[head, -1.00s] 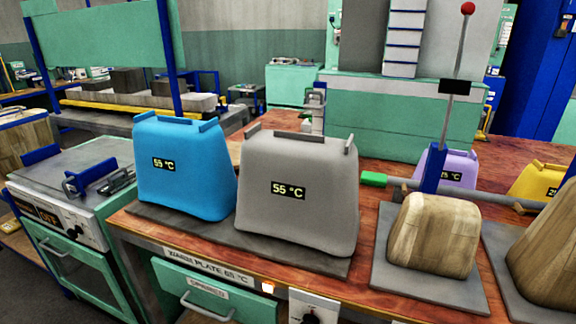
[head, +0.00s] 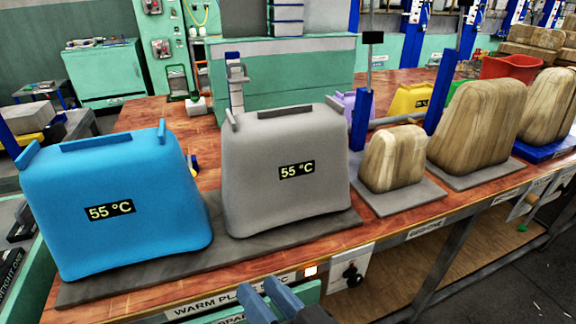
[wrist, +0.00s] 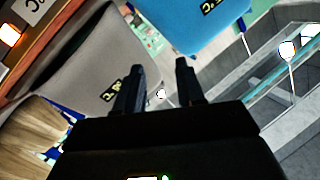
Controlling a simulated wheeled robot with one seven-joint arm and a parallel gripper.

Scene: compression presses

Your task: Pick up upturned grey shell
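The upturned grey shell (head: 285,185) stands on the dark warm plate (head: 232,238), with a 55 °C label on its front and raised tabs along its top. It also shows in the wrist view (wrist: 75,62), left of the fingers. My gripper (head: 268,298) shows at the bottom edge of the head view, in front of and below the shell. In the wrist view its two fingers (wrist: 158,82) are spread apart with nothing between them. The gripper is clear of the shell.
A blue shell (head: 115,205), also at 55 °C, stands left of the grey one with a narrow gap. A wooden block (head: 393,158) on a grey plate is to the right, with blue posts behind it. A purple shell and a yellow shell (head: 408,103) stand farther back.

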